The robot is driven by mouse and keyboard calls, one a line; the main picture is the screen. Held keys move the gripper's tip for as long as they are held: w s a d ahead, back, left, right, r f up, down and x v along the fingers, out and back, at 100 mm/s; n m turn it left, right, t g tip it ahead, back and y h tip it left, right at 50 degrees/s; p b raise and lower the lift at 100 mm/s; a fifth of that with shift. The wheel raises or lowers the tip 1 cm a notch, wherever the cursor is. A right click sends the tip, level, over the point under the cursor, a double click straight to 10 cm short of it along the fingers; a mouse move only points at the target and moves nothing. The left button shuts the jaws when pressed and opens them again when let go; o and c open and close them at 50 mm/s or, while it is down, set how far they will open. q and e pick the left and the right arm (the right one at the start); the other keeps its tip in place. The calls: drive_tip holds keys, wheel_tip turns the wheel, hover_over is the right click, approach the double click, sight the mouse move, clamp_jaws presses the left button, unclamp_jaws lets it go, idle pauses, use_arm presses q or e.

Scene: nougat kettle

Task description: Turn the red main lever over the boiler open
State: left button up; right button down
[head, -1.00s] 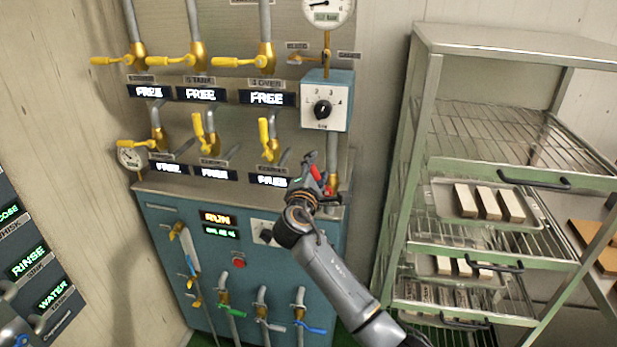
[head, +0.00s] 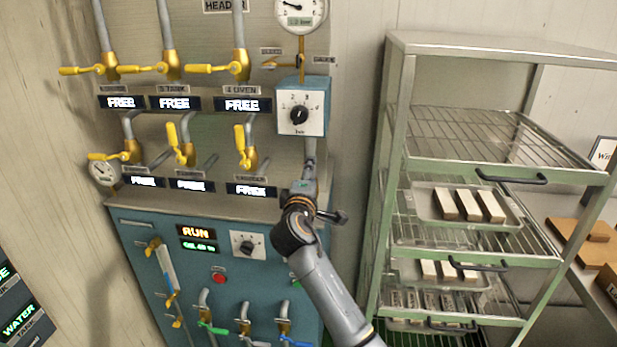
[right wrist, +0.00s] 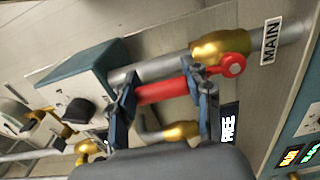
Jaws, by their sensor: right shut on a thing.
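The red main lever (right wrist: 162,92) shows in the right wrist view, with its round red hub (right wrist: 232,65) beside the brass valve body (right wrist: 220,46). The lever lies roughly alongside the grey pipe (right wrist: 180,66). A "MAIN" label (right wrist: 271,41) is next to the valve. My right gripper (right wrist: 165,88) is shut on the lever, with dark fingers on either side of it. In the head view my right gripper (head: 312,206) is at the pipe above the boiler's (head: 140,235) right end and hides the lever. My left gripper is not in view.
A blue-and-white dial box (head: 301,110) is on the wall just above the gripper. Several yellow-handled valves (head: 215,69) are to the left. A green-framed rack (head: 400,110) with trays stands to the right, with some gap between.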

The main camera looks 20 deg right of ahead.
drive_tip(key=c, duration=0.6)
unclamp_jaws()
drive_tip(key=shift+o, duration=0.2)
drive_tip(key=v, duration=1.2)
